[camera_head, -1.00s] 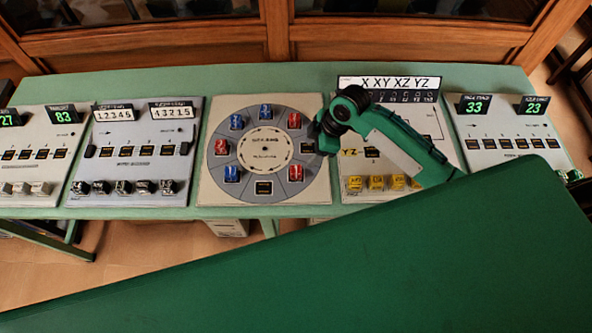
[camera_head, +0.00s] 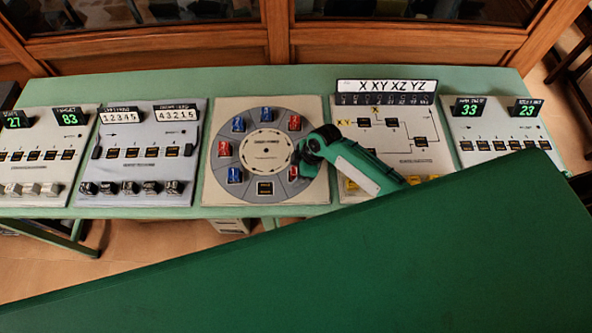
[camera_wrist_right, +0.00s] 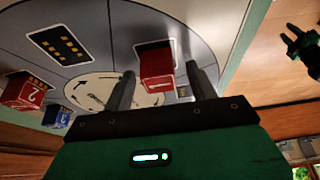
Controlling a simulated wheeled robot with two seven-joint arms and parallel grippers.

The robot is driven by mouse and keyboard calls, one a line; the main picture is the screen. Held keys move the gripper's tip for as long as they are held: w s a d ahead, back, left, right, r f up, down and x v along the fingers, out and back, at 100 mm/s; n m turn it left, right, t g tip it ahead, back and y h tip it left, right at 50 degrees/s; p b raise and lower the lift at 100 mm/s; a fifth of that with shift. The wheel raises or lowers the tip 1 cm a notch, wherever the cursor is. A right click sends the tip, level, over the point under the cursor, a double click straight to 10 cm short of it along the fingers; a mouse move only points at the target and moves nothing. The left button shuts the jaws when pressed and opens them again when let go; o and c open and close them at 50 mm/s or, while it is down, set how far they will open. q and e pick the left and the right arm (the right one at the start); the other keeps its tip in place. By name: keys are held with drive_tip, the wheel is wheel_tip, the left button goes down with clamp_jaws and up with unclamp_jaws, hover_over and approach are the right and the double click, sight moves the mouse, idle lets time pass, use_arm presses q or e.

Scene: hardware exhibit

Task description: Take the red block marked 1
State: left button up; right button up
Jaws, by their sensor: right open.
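A round dial panel (camera_head: 225,106) carries red and blue blocks around its ring. My right gripper (camera_head: 298,160) is over the dial's right side. In the right wrist view its fingers (camera_wrist_right: 160,92) are open, with a red block (camera_wrist_right: 157,65) showing in the gap between them; I cannot tell whether they touch it. That lower-right red block (camera_head: 293,172) is partly covered by my gripper, and its number is not readable. An upper-right red block (camera_head: 294,122) appears in the wrist view, marked 2 (camera_wrist_right: 25,92). Another red block (camera_head: 224,148) sits at the dial's left; its number is unclear.
Blue blocks sit at the top (camera_head: 265,115), upper left (camera_head: 238,124) and lower left (camera_head: 233,175) of the dial. An empty slot (camera_head: 265,188) is at its bottom. Other panels stand on both sides, including the XYZ panel (camera_head: 400,135). A large green surface (camera_head: 400,255) fills the foreground.

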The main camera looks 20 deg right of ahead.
drive_tip(key=shift+f, duration=0.25)
drive_tip(key=c, duration=1.1)
drive_tip(key=shift+o, duration=0.2)
drive_tip(key=shift+r, duration=0.2)
